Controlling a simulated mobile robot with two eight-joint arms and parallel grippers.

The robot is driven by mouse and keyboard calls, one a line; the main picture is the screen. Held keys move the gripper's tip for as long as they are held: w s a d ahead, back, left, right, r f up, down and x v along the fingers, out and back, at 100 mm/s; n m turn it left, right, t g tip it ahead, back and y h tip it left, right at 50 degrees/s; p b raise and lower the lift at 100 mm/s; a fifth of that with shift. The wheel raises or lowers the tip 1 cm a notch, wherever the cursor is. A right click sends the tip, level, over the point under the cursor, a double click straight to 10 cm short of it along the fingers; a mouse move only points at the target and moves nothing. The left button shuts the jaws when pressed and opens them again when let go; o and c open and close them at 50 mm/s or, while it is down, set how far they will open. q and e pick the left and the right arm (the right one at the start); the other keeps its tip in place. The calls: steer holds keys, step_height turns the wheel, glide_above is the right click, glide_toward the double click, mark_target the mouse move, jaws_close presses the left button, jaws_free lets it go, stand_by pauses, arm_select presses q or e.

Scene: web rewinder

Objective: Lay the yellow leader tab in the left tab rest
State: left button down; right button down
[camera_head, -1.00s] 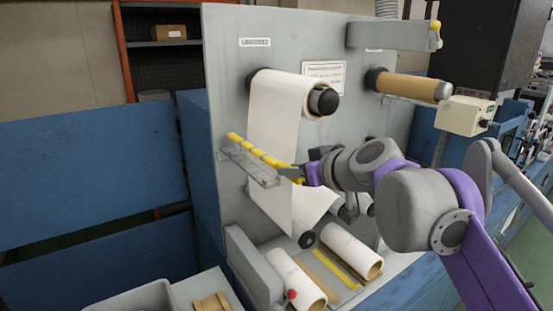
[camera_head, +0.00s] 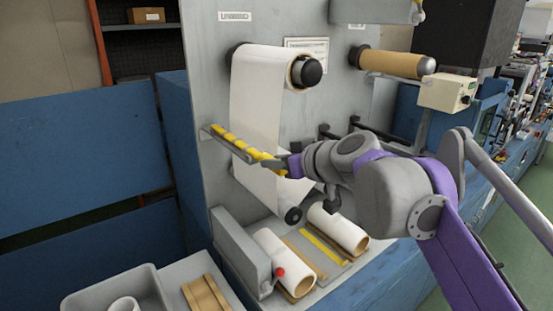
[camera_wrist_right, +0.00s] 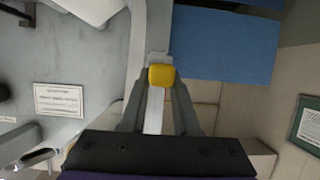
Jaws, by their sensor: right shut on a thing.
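The yellow leader tab (camera_head: 238,143) is a long bar with pale breaks along it, crossing in front of the white web. My right gripper (camera_head: 288,166) is shut on its near right end. In the right wrist view the tab's yellow end (camera_wrist_right: 161,76) sits between the fingertips of the right gripper (camera_wrist_right: 160,98). The left tab rest (camera_head: 209,132) is a narrow grey tray on the machine's face. The tab lies along it, in it or just above it; I cannot tell whether it touches the bottom. My left gripper is out of view.
The white web (camera_head: 257,105) hangs from the upper roll close behind the tab. A brown core (camera_head: 390,62) sits on the right spindle. White rolls (camera_head: 338,228) and a yellow strip (camera_head: 325,248) lie on the lower deck. A grey bin (camera_head: 115,290) stands at the lower left.

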steer(key=shift+w, duration=0.1)
steer(key=c, duration=0.6)
jaws_free()
steer(key=v, duration=1)
steer(key=s+d+f+m+g+h, duration=0.1)
steer(key=s+d+f, duration=0.3)
steer(key=f, duration=0.9)
steer(key=s+d+f+m+g+h, duration=0.2)
steer(key=s+f, duration=0.7)
steer(key=f, duration=0.5)
steer(key=s+d+f+m+g+h, duration=0.2)
steer(key=s+d+f+m+h, duration=0.2)
steer(key=f, duration=1)
steer(key=shift+s+d+f+h+p, duration=0.2)
steer(key=shift+s+d+h+p, duration=0.25)
steer(key=shift+s+d, duration=0.75)
steer(key=shift+a, duration=0.1)
